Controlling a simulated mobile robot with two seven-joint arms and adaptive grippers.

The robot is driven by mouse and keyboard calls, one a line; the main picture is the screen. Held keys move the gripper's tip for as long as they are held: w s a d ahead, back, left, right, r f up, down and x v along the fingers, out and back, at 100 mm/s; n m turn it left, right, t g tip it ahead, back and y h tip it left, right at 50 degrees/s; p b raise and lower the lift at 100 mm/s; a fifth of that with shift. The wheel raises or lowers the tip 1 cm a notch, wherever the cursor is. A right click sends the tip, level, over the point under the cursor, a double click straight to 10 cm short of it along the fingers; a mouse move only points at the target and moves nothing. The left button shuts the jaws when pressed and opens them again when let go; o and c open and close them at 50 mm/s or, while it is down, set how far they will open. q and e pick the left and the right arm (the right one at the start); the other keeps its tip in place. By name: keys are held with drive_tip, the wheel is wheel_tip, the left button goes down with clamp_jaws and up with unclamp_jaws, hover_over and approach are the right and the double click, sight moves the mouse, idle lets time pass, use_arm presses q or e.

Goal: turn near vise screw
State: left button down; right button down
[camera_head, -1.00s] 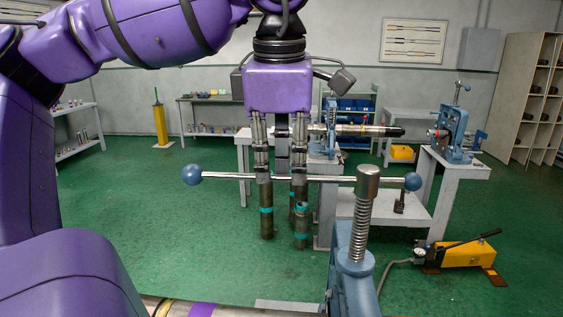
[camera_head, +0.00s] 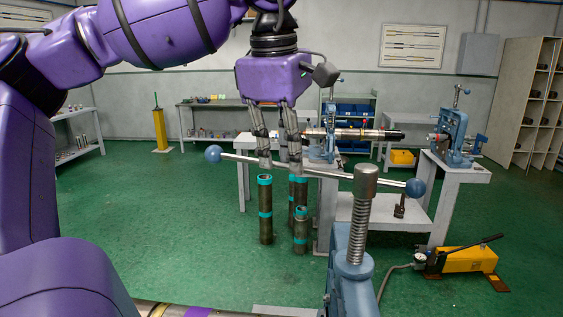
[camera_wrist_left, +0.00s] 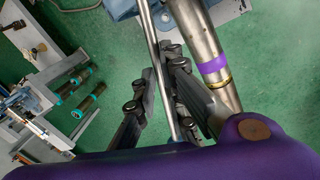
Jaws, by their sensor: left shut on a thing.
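The near vise (camera_head: 350,270) stands at the lower middle of the head view, with an upright threaded screw (camera_head: 358,230) and a steel head on top. A steel handle bar (camera_head: 335,174) passes through the head, with a blue ball at each end, and slopes down to the right. My left gripper (camera_head: 280,165) is shut on the bar, left of the screw head. In the left wrist view the bar (camera_wrist_left: 157,50) runs between the fingers (camera_wrist_left: 160,95). My right gripper is not in view.
A pipe with a purple band (camera_head: 198,311) lies at the bottom edge, left of the vise. Dark pipes with teal bands (camera_head: 265,215) stand on the floor beyond. A yellow pump (camera_head: 467,260) sits at right.

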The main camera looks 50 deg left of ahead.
use_arm(q)
drive_tip(key=c, duration=2.5)
unclamp_jaws()
drive_tip(key=shift+w+a+r+m+b, duration=0.1)
drive_tip(key=shift+w+a+m+b, duration=0.1)
drive_tip(key=shift+w+m, duration=0.25)
drive_tip(key=shift+w+a+r+m+b, duration=0.1)
drive_tip(key=shift+w+a+m+b, duration=0.1)
drive_tip(key=shift+w+m, duration=0.25)
drive_tip(key=shift+c, duration=0.2)
drive_tip(key=shift+o, duration=1.3)
drive_tip(key=o, duration=0.4)
drive_tip(key=shift+w+f, duration=0.1)
drive_tip(key=r, duration=0.4)
drive_tip(key=s+r, duration=0.1)
drive_tip(key=r, duration=0.2)
drive_tip(key=s+r, duration=0.1)
drive_tip(key=r, duration=0.3)
drive_tip(key=shift+s+d+r, duration=0.15)
drive_tip(key=shift+d+r, duration=0.2)
